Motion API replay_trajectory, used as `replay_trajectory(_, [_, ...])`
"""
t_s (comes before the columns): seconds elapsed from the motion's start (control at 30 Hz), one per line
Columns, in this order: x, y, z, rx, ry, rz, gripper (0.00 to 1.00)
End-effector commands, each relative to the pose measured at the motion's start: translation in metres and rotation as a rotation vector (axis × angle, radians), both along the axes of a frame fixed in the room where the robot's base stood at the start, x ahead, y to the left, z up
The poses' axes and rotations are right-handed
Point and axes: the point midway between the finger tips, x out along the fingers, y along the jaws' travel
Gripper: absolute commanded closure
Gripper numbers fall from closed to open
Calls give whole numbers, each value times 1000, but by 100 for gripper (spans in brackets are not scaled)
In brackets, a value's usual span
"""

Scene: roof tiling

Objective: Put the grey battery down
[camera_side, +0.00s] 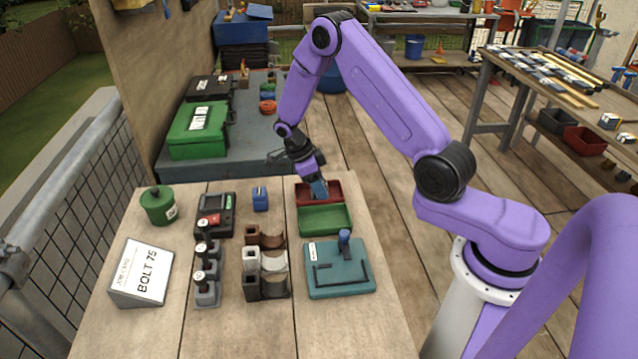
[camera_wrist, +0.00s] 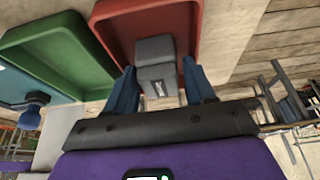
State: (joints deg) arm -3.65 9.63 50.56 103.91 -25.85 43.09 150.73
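The grey battery (camera_wrist: 156,66) is in the red tray (camera_wrist: 103,28) in the wrist view, between the two blue fingers of my gripper (camera_wrist: 160,78). A narrow gap shows between the battery and each finger, so the gripper looks open around it. In the side view my gripper (camera_side: 319,190) points down into the red tray (camera_side: 338,186) at the back of the bench. The battery cannot be made out there, behind the fingers.
A green tray (camera_side: 325,219) adjoins the red one in front. A teal plate with a blue knob (camera_side: 340,270) lies nearer.

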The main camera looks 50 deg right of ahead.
Motion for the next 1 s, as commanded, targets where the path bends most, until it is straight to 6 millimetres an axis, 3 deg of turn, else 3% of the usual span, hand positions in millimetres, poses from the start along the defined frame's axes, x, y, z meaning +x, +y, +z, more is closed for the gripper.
replay_trajectory(0.37, [1,0,5,-1,-1,0,47])
replay_trajectory(1.0, [30,30,104,0,-3,0,47])
